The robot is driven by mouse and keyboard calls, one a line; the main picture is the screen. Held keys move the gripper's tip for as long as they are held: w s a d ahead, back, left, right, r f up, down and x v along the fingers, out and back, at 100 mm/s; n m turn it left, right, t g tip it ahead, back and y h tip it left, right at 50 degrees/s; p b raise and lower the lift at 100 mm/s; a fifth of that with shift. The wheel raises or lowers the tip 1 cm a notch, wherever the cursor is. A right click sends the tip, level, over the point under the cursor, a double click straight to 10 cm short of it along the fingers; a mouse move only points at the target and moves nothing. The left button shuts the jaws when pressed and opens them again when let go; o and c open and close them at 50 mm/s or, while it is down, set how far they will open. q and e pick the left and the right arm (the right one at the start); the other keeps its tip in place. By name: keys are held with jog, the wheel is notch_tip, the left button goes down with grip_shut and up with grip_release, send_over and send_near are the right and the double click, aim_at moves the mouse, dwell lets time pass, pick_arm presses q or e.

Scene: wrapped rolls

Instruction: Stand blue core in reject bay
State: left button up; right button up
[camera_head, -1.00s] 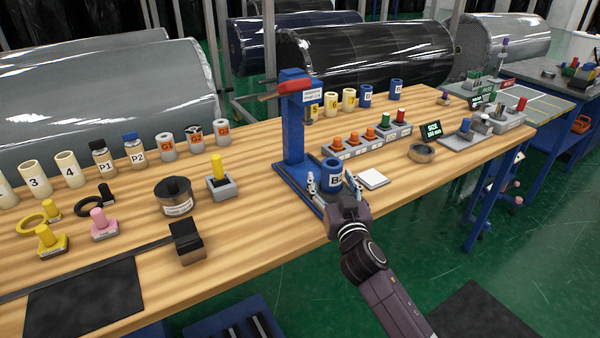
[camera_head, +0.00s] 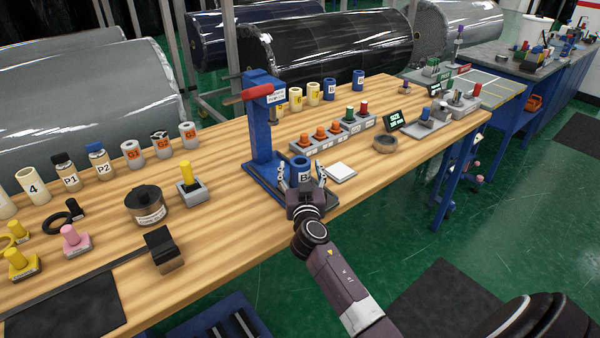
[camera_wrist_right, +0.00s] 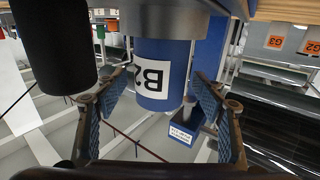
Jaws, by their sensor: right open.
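A blue core (camera_head: 300,168) with a white label, reading B2 in the right wrist view (camera_wrist_right: 163,75), stands upright on the base of a blue press stand near the bench's front edge. My right gripper (camera_head: 304,183) is open, with a finger on either side of the core. In the right wrist view the core sits between the two open fingers (camera_wrist_right: 163,98), with gaps visible at both sides. Two other blue cores (camera_head: 329,88) (camera_head: 358,79) stand at the back of the bench. I cannot tell the reject bay for certain. My left gripper is not in view.
The blue press stand (camera_head: 263,130) with a red lever rises just behind the core.

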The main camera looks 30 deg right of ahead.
jog(key=shift+w+d, duration=0.3)
jog(key=shift+w, duration=0.35)
jog(key=c, duration=1.3)
jog(key=shift+c, duration=1.1)
jog(key=shift+r, duration=0.1)
